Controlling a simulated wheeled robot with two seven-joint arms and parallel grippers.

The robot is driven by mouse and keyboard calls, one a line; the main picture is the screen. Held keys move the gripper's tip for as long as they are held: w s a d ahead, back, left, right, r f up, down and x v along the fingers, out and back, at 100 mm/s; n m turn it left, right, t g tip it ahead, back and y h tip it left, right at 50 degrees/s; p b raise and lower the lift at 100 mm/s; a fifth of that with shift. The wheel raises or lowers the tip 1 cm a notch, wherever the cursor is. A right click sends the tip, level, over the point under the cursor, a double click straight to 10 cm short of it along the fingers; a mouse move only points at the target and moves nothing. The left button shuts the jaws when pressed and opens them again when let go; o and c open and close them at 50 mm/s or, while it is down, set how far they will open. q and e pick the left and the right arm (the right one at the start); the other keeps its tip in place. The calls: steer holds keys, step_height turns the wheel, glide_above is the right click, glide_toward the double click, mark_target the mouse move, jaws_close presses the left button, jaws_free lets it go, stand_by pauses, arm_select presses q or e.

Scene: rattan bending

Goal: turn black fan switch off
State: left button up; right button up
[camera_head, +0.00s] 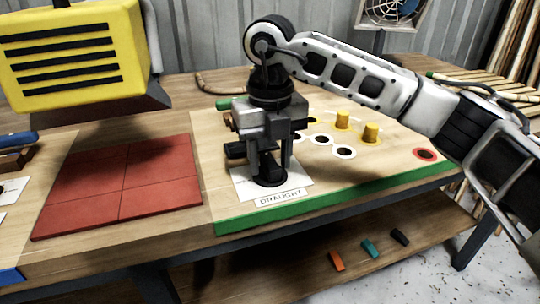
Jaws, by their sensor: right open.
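The black fan switch (271,180) sits on a white plate (300,182) near the front edge of the wooden board, behind a small label that seems to read "DRAUGHT". My right gripper (270,166) points down over the switch, its fingers open and low around the switch's upper part. The fingers hide much of the switch, so its setting and any contact cannot be told. A caged fan (388,12) stands at the back right. My left gripper is not in view.
A yellow slotted machine (75,45) overhangs a red tiled pad (120,185) on the left. Yellow pegs (371,133) and white-ringed holes stand right of the gripper. A red-ringed hole (425,154) lies farther right. A lower shelf holds small coloured pieces (370,248).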

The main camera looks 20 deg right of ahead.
jaws_close()
